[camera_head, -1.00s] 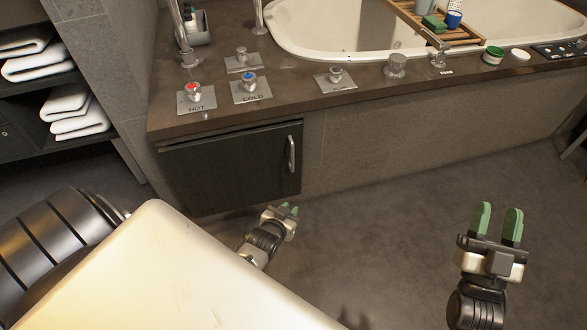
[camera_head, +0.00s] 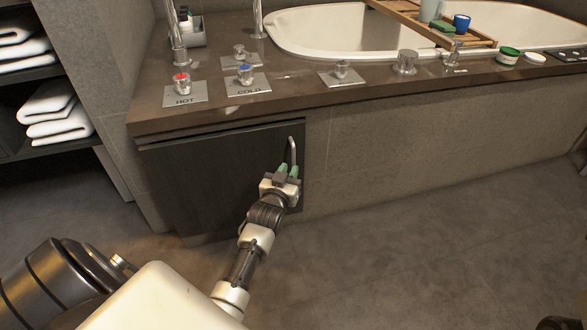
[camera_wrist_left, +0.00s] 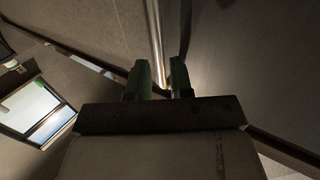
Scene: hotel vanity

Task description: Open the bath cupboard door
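The bath cupboard door (camera_head: 205,180) is a dark wood-grain panel under the left end of the bath counter. It looks closed. Its upright metal handle (camera_head: 293,151) is near the door's right edge. My left gripper (camera_head: 288,172) is at the lower part of the handle with its green fingertips pointing up towards it. In the left wrist view, the fingers (camera_wrist_left: 159,82) are apart, with the shiny handle bar (camera_wrist_left: 155,40) running down between them. Whether they touch the bar is unclear. My right gripper is out of view.
The brown counter (camera_head: 300,93) overhangs the door and carries taps and labelled knobs. A tiled panel (camera_head: 430,150) continues right of the door. Shelves with white towels (camera_head: 55,110) stand at the left. The floor (camera_head: 420,250) in front is clear.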

